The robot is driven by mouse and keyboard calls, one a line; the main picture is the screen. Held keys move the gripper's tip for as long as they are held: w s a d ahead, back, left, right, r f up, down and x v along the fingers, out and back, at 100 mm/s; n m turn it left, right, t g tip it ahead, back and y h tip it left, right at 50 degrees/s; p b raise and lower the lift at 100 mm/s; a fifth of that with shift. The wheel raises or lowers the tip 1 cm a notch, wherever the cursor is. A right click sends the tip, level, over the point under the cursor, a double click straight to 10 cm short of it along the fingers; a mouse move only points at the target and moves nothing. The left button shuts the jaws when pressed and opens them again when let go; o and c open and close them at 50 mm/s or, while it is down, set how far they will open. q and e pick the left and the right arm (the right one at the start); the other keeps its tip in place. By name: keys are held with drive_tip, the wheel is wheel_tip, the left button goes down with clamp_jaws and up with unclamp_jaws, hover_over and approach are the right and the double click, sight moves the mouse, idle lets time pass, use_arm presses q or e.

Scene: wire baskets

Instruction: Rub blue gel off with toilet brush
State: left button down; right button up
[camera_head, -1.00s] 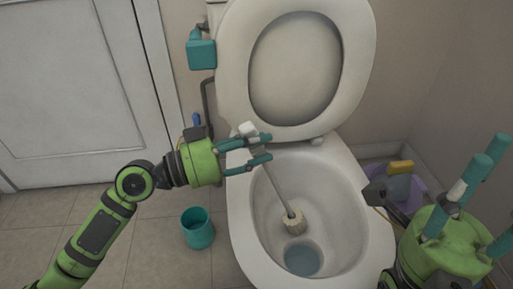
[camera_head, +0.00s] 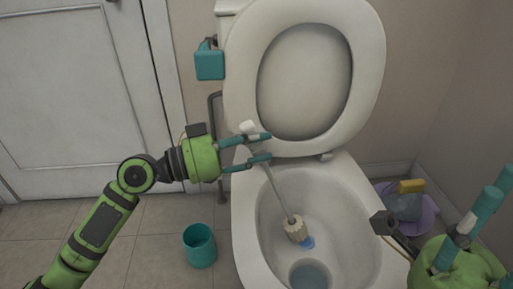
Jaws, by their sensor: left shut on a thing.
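The toilet brush has a white handle top (camera_head: 247,128), a thin grey shaft and a beige bristle head (camera_head: 295,229). My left gripper (camera_head: 266,147) is shut on the brush near the top of its handle, over the left rim of the toilet bowl (camera_head: 249,225). The brush slants down to the right into the bowl. A small patch of blue gel (camera_head: 308,242) shows on the inner bowl wall, right beside the bristle head. The head hides part of the area around it. My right gripper (camera_head: 480,215) is at the right edge with its teal fingers apart, empty.
The toilet lid and seat (camera_head: 305,75) stand raised. A teal cup (camera_head: 199,246) stands on the floor left of the toilet. A teal box (camera_head: 209,65) hangs on the wall.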

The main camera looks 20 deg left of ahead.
use_arm(q)
drive_tip(key=shift+w+a+f+b, duration=0.2)
drive_tip(key=shift+w+a+b, duration=0.35)
drive_tip(key=shift+w, duration=0.15)
drive_tip(key=shift+w+a+r, duration=0.1)
drive_tip(key=shift+w+a, duration=0.2)
drive_tip(key=shift+w, duration=0.2)
drive_tip(key=shift+s+d+p, duration=0.15)
drive_tip(key=shift+s+d, duration=0.35)
drive_tip(key=shift+s, duration=0.25)
drive_tip(key=shift+s+d+p, duration=0.15)
drive_tip(key=shift+s+d, duration=0.35)
drive_tip(key=shift+s, duration=0.2)
drive_tip(key=shift+s+d+p, duration=0.35)
drive_tip(key=shift+s+d, duration=0.15)
drive_tip(key=shift+s, duration=0.2)
drive_tip(key=shift+s+d+p, duration=0.3)
drive_tip(key=shift+s+d, duration=0.15)
drive_tip(key=shift+s, duration=0.25)
